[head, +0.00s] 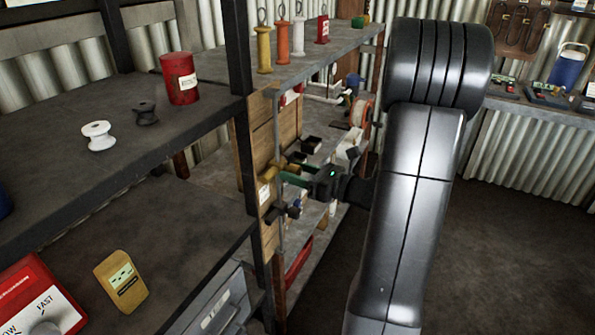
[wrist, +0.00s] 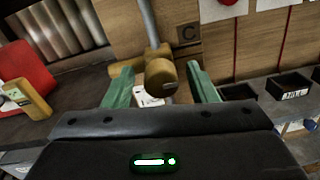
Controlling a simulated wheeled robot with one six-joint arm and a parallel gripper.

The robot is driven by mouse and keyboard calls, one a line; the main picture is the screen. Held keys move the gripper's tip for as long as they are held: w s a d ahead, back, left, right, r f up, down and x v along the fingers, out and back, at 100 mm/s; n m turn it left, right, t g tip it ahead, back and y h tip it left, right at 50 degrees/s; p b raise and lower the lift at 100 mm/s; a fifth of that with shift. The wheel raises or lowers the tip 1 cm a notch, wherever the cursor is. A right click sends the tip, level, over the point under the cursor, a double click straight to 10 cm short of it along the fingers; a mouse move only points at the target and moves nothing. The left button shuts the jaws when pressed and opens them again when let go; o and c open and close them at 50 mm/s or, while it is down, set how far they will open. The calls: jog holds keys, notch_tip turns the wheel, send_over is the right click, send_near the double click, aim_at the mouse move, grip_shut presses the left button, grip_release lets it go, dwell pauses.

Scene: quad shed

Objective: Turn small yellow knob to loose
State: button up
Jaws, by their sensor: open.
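The small yellow knob (wrist: 161,76) is a brownish-yellow cylinder with a slot-like mark on its face, on a yellow fitting (wrist: 124,72) by a grey upright pipe (wrist: 148,22). My gripper (wrist: 157,84) is open, its green fingers spread left and right of the knob. I see gaps on both sides in the wrist view; the knob's depth between the fingers is hard to tell. In the head view my gripper (head: 292,174) reaches left to the pipe at the wooden panel. A yellow part (head: 276,162) shows there, partly hidden by the fingers.
A dark knob or valve (head: 284,212) sits lower on the pipe. The wooden panel (wrist: 205,50) bears a "C" plate (wrist: 188,33). Black bins (wrist: 289,85) stand to the right. A dark shelf post (head: 240,90) stands close left. The floor at right (head: 500,240) is clear.

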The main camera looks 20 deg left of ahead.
jog(key=c, duration=1)
